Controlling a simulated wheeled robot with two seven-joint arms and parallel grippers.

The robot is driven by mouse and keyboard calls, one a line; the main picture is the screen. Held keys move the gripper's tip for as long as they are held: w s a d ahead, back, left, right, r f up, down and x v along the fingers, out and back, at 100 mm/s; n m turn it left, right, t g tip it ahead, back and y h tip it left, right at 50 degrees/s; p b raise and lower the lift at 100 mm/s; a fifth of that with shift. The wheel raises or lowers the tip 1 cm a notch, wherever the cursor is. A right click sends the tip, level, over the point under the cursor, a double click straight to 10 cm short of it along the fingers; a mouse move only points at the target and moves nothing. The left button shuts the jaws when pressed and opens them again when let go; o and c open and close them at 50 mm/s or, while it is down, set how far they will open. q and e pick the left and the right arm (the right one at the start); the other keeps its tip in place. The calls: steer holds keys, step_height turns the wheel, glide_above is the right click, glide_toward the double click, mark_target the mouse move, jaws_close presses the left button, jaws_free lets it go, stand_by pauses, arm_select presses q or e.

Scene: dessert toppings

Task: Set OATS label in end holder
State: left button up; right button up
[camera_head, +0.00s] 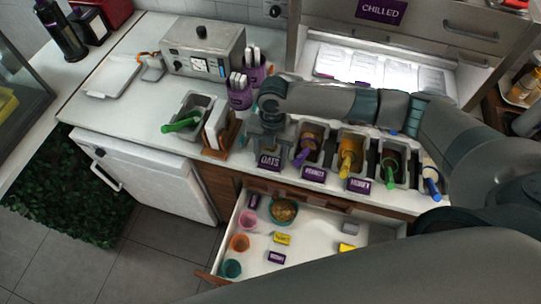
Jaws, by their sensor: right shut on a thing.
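The purple OATS label (268,161) is upright at the left end of the row of labels along the counter's front edge. My right gripper (268,146) comes down from above, shut on the label. The holder under the label is hidden, so I cannot tell whether the label sits in it or hangs just above. Two more purple labels, one in the middle (313,174) and one to the right (359,185), stand in front of the topping tubs. My left gripper is not in view.
Topping tubs with a purple scoop (302,157), a yellow scoop (346,165) and a green scoop (390,178) line the counter. A wooden rack (222,138) stands close left of my gripper. An open drawer (316,237) with bowls and small boxes juts out below.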

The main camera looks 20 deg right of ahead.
stand_by(0.4)
stand_by(0.3)
steer(key=o, duration=1.1)
steer(key=shift+o, duration=0.7)
steer(key=shift+o, duration=1.4)
steer(key=shift+r+p, duration=0.1)
steer(key=shift+p, duration=0.25)
steer(key=shift+r+p, duration=2.1)
steer(key=shift+r, duration=1.85)
steer(key=shift+f, duration=0.1)
